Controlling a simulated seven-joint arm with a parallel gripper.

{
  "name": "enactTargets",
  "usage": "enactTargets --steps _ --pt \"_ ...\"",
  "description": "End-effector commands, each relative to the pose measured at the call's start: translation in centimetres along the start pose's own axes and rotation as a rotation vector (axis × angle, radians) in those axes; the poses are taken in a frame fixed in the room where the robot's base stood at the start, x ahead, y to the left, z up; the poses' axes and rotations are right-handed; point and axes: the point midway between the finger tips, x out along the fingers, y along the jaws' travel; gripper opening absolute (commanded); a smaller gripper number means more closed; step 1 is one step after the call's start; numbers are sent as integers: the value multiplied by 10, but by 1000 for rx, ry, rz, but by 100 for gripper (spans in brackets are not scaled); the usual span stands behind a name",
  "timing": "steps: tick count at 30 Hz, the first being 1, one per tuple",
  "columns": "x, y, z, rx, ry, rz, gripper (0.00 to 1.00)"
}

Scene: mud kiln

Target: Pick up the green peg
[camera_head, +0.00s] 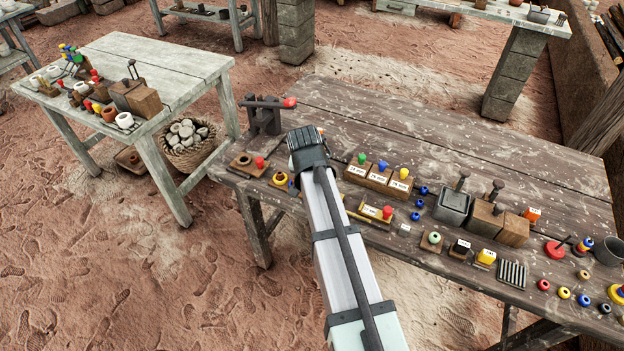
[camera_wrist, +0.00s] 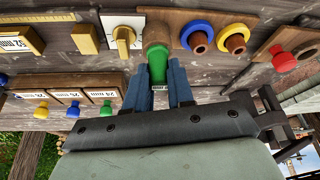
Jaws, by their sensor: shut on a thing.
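A green peg (camera_wrist: 157,67) shows in the wrist view between the two blue fingers of my gripper (camera_wrist: 163,72), which is shut on it. A brown round wooden piece (camera_wrist: 157,32) adjoins its far end; I cannot tell whether the peg is still seated in it. In the head view the hand (camera_head: 308,150) is over the left part of the dark table, and it hides the fingers and the held peg. A second green-topped peg (camera_head: 361,158) stands at the left end of a labelled wooden rack, and it also shows in the wrist view (camera_wrist: 113,115).
Blue (camera_head: 382,165) and yellow (camera_head: 403,173) pegs share that rack, right of my gripper. A grey stand (camera_head: 265,118) rises behind. The table's back right (camera_head: 470,140) is mostly clear.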

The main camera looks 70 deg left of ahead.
Motion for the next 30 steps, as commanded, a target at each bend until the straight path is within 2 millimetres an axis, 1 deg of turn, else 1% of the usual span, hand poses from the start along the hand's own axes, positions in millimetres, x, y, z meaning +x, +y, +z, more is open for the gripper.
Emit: enactTargets --steps 1,3,4,12,16,20,30 --pt "0 0 0 0 0 0 8" --pt "0 0 0 0 0 0 2" --pt "0 0 0 0 0 0 0" --pt "0 0 0 0 0 0 0" --pt "-5 0 -2 0 1 0 0" --pt "-18 0 -8 0 3 -1 0" --pt "-68 0 -29 0 1 0 0"
